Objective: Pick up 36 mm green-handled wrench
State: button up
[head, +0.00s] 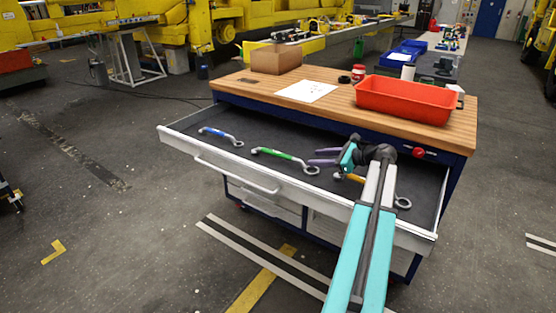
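A green-handled wrench (276,153) lies in the open drawer (192,138), between a blue-handled wrench (219,134) on its left and a yellow-handled wrench (353,178) on its right. Its ring end points to the right, toward the drawer front. Size marks are too small to read. My gripper (312,157) is above the drawer, just right of the green handle, with its purple fingers pointing left. The fingers look spread apart with nothing between them. I cannot tell how high they are above the wrench. My arm hides part of the yellow-handled wrench.
The wooden bench top (240,82) above the drawer holds a red tray (407,99), a cardboard box (276,58), a paper sheet (306,90) and a red-lidded jar (358,73). The drawer's raised white front (290,186) borders the wrenches. Floor in front is clear.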

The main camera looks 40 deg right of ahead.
aim_at(292, 157)
jog(key=shift+w+d+f, duration=0.15)
jog(key=shift+f, duration=0.05)
jog(key=shift+p+x, duration=0.35)
jog(key=shift+x, duration=3.5)
jog(key=shift+w, duration=0.1)
jog(key=shift+p+x, duration=0.45)
jog(key=shift+x, duration=2.1)
grip_shut()
